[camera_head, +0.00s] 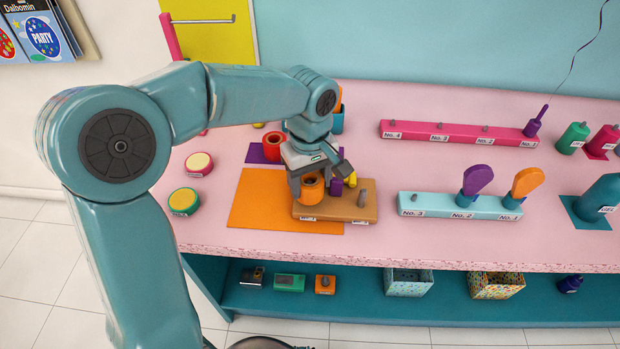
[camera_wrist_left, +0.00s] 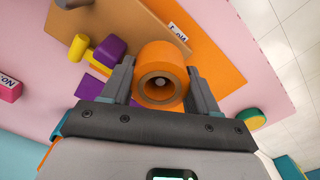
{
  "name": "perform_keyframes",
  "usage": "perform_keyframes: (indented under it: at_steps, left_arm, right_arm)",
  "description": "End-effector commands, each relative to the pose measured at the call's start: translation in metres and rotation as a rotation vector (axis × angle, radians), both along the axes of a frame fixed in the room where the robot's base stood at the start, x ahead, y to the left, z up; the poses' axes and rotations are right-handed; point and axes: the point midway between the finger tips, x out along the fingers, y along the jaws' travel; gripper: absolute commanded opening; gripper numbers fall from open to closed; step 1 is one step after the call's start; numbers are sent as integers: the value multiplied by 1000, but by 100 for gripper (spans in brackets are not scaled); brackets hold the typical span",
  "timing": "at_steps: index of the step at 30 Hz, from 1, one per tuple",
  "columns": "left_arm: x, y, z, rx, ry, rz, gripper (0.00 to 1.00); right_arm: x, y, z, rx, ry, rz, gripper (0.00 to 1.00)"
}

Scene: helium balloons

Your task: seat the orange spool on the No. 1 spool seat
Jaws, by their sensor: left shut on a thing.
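My left gripper (camera_head: 312,182) is shut on the orange spool (camera_head: 311,192), low over the left part of the brown seat board (camera_head: 338,211). In the left wrist view the spool (camera_wrist_left: 165,58) stands between the two fingers, and a pale tip shows inside its hole. I cannot tell whether the spool rests on the board or hangs just above it. A bare grey peg (camera_head: 362,192) stands on the right part of the board. The small labels on the board's front are too blurred to read surely. My right gripper is out of view.
The board stands partly on an orange mat (camera_head: 255,205). A red spool (camera_head: 272,146) stands on a purple mat behind. A purple and a yellow piece (camera_head: 350,180) lie close beside the gripper. A blue rail (camera_head: 430,203) with paddles stands to the right. Pink table shows between them.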

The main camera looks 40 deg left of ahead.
Motion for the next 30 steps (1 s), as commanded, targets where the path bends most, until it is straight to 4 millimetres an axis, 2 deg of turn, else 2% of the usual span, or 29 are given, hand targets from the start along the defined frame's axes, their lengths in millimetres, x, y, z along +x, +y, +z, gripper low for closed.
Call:
perform_keyframes:
  at_steps: [29, 30]
  left_arm:
    - [0, 0, -25, 0, 0, 0, 28]
    - [0, 0, -24, 0, -1, 0, 66]
  right_arm:
    - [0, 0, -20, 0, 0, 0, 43]
    - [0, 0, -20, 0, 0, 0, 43]
